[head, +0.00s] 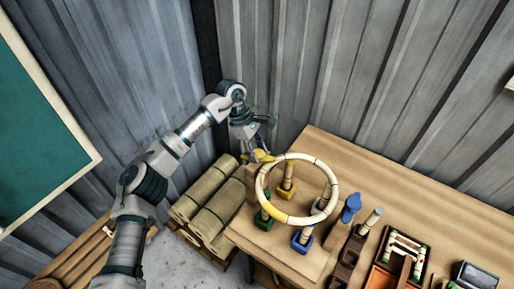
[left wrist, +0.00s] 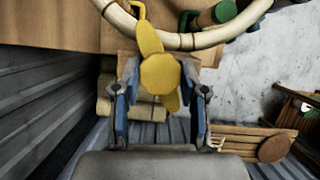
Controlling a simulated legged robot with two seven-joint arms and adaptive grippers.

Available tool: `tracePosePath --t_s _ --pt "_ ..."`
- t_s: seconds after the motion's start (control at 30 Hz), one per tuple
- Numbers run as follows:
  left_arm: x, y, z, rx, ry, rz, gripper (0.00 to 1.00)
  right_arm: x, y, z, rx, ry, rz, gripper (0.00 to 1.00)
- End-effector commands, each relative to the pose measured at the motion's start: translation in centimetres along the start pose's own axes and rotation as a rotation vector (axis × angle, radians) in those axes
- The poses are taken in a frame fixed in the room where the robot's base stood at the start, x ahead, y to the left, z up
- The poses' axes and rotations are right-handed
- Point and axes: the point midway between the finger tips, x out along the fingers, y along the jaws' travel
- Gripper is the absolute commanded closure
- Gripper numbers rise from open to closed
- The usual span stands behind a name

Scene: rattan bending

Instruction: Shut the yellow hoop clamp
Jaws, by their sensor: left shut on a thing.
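The yellow hoop clamp (head: 262,156) is at the back left corner of the wooden bench, by the rim of the pale rattan hoop (head: 333,181). In the left wrist view its round yellow knob (left wrist: 160,74) and long yellow lever (left wrist: 147,38) show, with the hoop (left wrist: 197,41) just beyond. My left gripper (head: 255,148) reaches down to the clamp from behind. Its two blue-padded fingers (left wrist: 160,88) are on either side of the knob, shut on it. Whether the clamp's jaw touches the hoop cannot be told. My right gripper is not in view.
The hoop stands over yellow, green (head: 264,217) and blue (head: 303,240) post clamps on the bench (head: 420,215). A blue-topped tool (head: 350,207) and an orange tray (head: 385,278) are to the right. Rolled mats (head: 207,190) lie left of the bench. Corrugated walls (head: 310,70) stand close behind.

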Motion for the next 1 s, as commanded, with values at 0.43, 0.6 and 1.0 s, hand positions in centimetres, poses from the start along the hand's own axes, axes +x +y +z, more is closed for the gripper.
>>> tracePosePath --t_s 0.43,0.6,1.0 --pt "-0.8 0.5 0.2 0.328 0.002 -0.12 0.93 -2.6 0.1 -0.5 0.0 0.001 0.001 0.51" --pt "-0.7 0.5 0.2 0.403 0.003 -0.152 0.93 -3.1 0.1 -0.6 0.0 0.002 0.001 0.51" --pt "-0.5 0.5 0.1 0.468 0.004 -0.179 0.93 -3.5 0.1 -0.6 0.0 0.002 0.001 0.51"
